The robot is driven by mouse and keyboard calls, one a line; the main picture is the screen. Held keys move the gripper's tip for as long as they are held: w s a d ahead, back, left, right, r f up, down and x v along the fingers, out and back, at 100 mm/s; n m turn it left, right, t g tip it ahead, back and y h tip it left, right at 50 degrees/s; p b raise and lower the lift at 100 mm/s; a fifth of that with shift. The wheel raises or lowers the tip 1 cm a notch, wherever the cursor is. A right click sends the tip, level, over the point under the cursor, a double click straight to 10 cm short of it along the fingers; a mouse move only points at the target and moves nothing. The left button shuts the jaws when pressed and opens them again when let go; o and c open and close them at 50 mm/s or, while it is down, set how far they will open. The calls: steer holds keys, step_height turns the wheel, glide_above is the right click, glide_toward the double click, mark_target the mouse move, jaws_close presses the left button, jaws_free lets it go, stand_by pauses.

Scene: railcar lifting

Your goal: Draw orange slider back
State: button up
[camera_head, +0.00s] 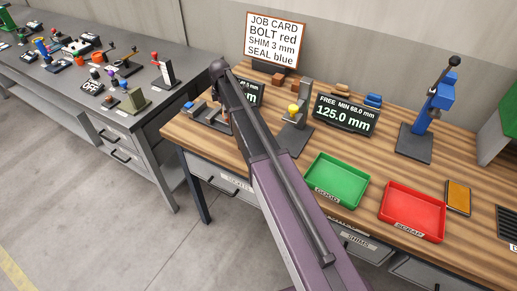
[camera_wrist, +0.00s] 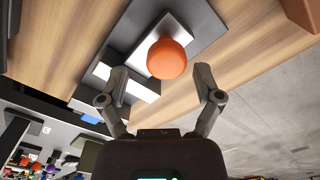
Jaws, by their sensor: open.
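The orange slider's round knob (camera_wrist: 167,58) shows in the wrist view, above a dark grey plate (camera_wrist: 200,18) with lighter metal parts beside it. My gripper (camera_wrist: 159,75) is open, with one finger to the left and one to the right of the knob in the picture. No contact between the fingers and the knob is visible.
A yellow-knobbed stand (camera_head: 293,110) and a display reading 125.0 mm (camera_head: 345,114) stand right of my arm. A green tray (camera_head: 337,180), a red tray (camera_head: 412,212) and a blue press (camera_head: 440,95) are further right. A job card (camera_head: 275,40) stands behind.

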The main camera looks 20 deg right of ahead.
steer(key=shift+r+p, duration=6.1)
steer(key=shift+r, duration=0.35)
steer(key=s+d+f+m+b, duration=0.2)
steer(key=s+m, duration=0.3)
steer(key=s, duration=0.5)
steer(key=s+d+f+m+b, duration=0.2)
steer(key=s+m, duration=0.4)
steer(key=s, duration=0.4)
steer(key=s+d+f+m+b, duration=0.3)
steer(key=s+m, duration=0.3)
steer(key=s, duration=0.4)
steer(key=shift+f+b, duration=0.8)
steer(key=shift+s+m, duration=0.5)
steer(key=shift+s, duration=0.05)
